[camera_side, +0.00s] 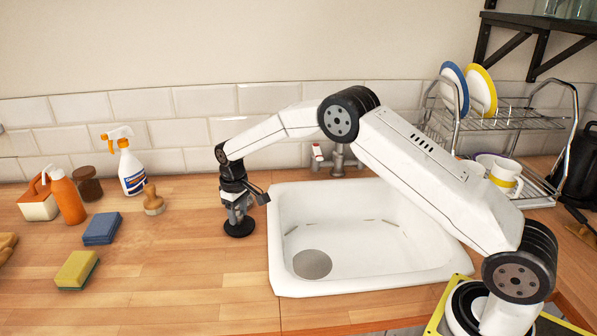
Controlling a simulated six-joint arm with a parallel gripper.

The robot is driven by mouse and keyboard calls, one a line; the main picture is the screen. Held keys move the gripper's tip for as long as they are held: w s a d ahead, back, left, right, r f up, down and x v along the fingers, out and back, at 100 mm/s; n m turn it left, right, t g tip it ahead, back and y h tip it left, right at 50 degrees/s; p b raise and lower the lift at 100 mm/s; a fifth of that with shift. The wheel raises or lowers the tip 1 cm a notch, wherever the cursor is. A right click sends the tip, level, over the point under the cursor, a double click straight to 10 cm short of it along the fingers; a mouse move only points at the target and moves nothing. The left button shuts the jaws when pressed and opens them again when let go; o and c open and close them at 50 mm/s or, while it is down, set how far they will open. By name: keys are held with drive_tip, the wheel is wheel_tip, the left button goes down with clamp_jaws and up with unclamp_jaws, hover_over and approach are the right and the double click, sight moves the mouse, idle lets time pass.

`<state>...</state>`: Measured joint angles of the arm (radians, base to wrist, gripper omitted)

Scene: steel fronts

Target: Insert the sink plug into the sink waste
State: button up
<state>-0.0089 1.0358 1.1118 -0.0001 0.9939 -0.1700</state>
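The sink plug (239,230) looks like a round black disc on the wooden counter, just left of the white sink. My gripper (238,213) points down directly over the plug, with its lower end at or very close to the plug's top. The fingers are small and dark here, so I cannot tell whether they are open or closed on the plug. The sink waste (312,264) shows as a round grey disc in the floor of the sink, at its front left. Nothing covers it in this view.
The white sink (280,240) has a raised rim beside the plug. A tap (338,160) stands behind it, partly below my arm. A dish rack (510,118) is right.

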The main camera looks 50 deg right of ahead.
sight(238, 213)
clamp_jaws()
drive_tip(key=shift+r, duration=0.2)
drive_tip(key=shift+r, duration=2.35)
drive_tip(key=shift+r, duration=0.1)
drive_tip(key=shift+r, duration=0.25)
wheel_tip(238, 213, up, 4)
drive_tip(key=s+d+m, duration=0.5)
drive_tip(key=s+d, duration=0.9)
wheel_tip(238, 213, down, 20)
drive_tip(key=shift+f, duration=0.2)
